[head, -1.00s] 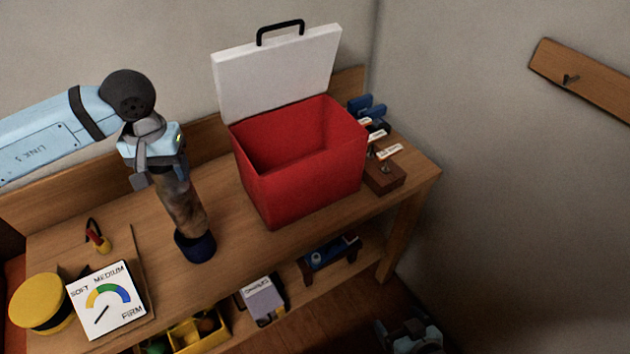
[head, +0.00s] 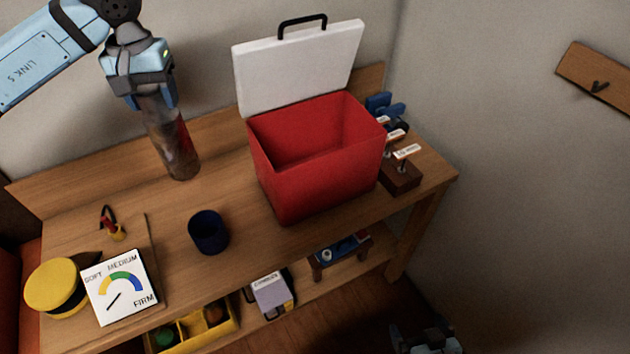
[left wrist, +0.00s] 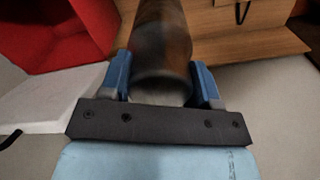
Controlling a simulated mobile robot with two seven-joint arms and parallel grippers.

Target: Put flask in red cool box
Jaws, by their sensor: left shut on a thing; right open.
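The flask (head: 172,140) is a worn brown and grey cylinder with a reddish patch. My left gripper (head: 150,98) is shut on its upper part and holds it nearly upright, slightly tilted, left of the red cool box. In the left wrist view the flask (left wrist: 162,50) sits between the two blue fingers. The red cool box (head: 322,165) stands on the bench with its white lid (head: 300,68) raised at the back. Its visible inside looks empty. My right gripper (head: 425,338) is low at the bottom right edge, partly cut off, open and away from the bench.
An open dark blue cup (head: 209,233) stands in front of the flask. A dial card (head: 118,288) and a yellow round object (head: 54,286) are at the left. A wooden block with tags (head: 400,178) is right of the box. The bench between cup and box is clear.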

